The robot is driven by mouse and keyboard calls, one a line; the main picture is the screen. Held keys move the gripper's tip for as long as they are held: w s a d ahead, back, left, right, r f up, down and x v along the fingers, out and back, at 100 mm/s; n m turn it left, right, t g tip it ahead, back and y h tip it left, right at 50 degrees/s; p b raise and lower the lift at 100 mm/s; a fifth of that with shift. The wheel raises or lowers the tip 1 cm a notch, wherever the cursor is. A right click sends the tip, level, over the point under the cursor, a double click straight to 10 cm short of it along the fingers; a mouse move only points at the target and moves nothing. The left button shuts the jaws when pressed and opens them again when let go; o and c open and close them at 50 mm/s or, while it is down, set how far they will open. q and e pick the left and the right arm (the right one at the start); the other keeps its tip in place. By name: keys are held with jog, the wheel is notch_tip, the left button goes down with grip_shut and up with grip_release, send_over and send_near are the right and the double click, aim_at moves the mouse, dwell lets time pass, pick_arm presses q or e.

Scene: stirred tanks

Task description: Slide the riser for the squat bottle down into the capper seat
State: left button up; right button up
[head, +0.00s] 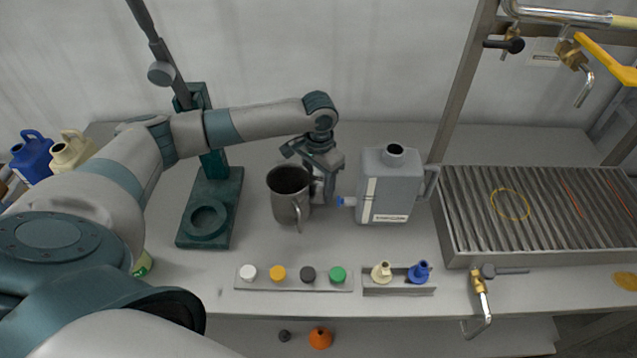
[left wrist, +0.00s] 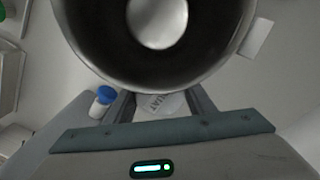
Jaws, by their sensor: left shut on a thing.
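My left gripper (head: 318,184) is shut on a steel jug (head: 289,197) at its right side. In the left wrist view the gripper (left wrist: 160,104) has the open-mouthed jug (left wrist: 82,55) just past its fingers; the inside is dark with a pale round bottom. The jug looks upright on or just above the bench; I cannot tell which. The green capper stand (head: 228,187) is to its left, with a round ringed seat (head: 207,220) in its base. I cannot make out a separate riser or squat bottle. My right gripper is not in view.
A grey canister (head: 388,187) stands right of the jug, with a small blue-capped item (head: 345,202) between. A strip of coloured caps (head: 294,280) and a funnel rack (head: 398,290) lie along the front. A ribbed drain tray (head: 540,215) is at right.

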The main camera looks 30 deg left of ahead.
aim_at(319, 178)
pick_arm(q)
jog(key=shift+f, duration=0.1)
jog(key=o, duration=1.3)
notch_tip(319, 178, up, 11)
jog(key=b, duration=0.3)
jog(key=shift+f, duration=0.1)
jog(key=shift+r, duration=0.75)
jog(key=shift+o, duration=0.3)
